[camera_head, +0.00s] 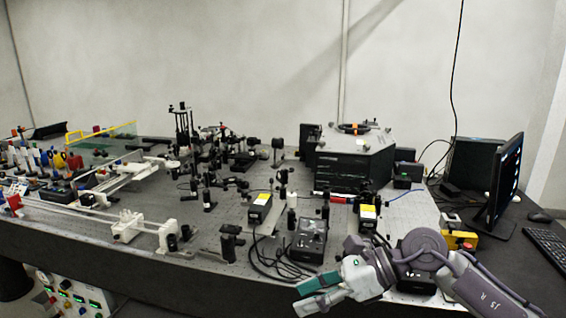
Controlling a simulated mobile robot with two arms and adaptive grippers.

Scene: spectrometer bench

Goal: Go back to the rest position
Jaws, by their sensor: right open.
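My right gripper (312,293) is at the lower right, in front of and over the near edge of the optical bench (205,249). It points left, with its fingers apart and nothing between them. Its arm comes in from the lower right corner. My left gripper is out of view.
The bench carries many optical mounts, a large dark spectrometer housing (350,155) and a black control box (308,240) with cables close to my right gripper. A monitor (505,182) and keyboard (546,244) stand at the right. A control panel (75,297) is at the lower left.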

